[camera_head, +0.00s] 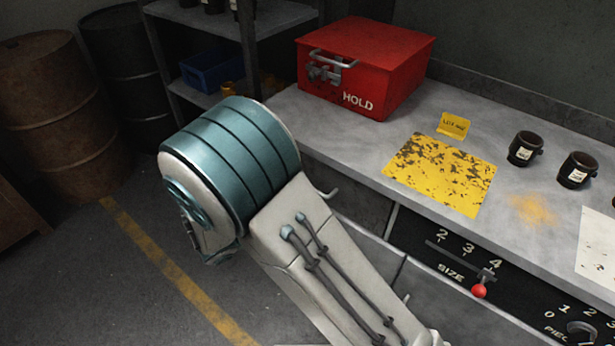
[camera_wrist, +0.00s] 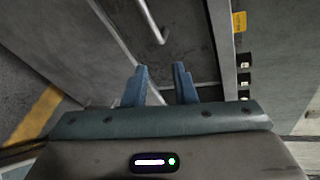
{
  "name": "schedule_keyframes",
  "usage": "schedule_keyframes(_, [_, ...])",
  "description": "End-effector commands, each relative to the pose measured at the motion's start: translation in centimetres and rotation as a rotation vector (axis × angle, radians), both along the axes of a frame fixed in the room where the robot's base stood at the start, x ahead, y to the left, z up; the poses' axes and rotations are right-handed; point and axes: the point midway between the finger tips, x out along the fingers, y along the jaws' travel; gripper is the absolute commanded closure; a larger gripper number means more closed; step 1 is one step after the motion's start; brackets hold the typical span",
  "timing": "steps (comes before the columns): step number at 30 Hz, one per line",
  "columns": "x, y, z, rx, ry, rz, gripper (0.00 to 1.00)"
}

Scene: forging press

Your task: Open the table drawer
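The grey table (camera_head: 375,150) runs along the right of the head view. Its front is mostly behind my arm; a curved metal handle end (camera_head: 330,193) sticks out past the arm, below the tabletop edge. In the wrist view a bent metal bar handle (camera_wrist: 150,22) runs over a dark scuffed panel (camera_wrist: 185,30), which seems to be the drawer. I cannot tell how far it stands out. My gripper (camera_wrist: 160,78) has its two blue fingers apart, with nothing gripped between them. The handle's near end lies just beyond the fingertips. The gripper is hidden in the head view.
A red HOLD box (camera_head: 385,75), a yellow worn sheet (camera_head: 442,172) and dark cups (camera_head: 524,148) are on the tabletop. A red-knobbed SIZE lever (camera_head: 479,290) projects from the table front.

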Motion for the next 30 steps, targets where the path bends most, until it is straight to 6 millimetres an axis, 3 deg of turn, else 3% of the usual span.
schedule_keyframes(3, [0.1, 3.5, 0.0, -0.165, 0.061, 0.173, 0.75])
schedule_keyframes(9, [0.3, 5.4, -0.4, -0.276, 0.094, 0.276, 0.75])
schedule_keyframes(14, [1.8, 4.3, -0.9, -0.280, 0.096, 0.277, 0.75])
schedule_keyframes(24, [7.3, -0.2, -2.4, -0.277, 0.096, 0.274, 0.75])
schedule_keyframes(30, [9.7, -2.0, -3.0, -0.277, 0.096, 0.275, 0.75])
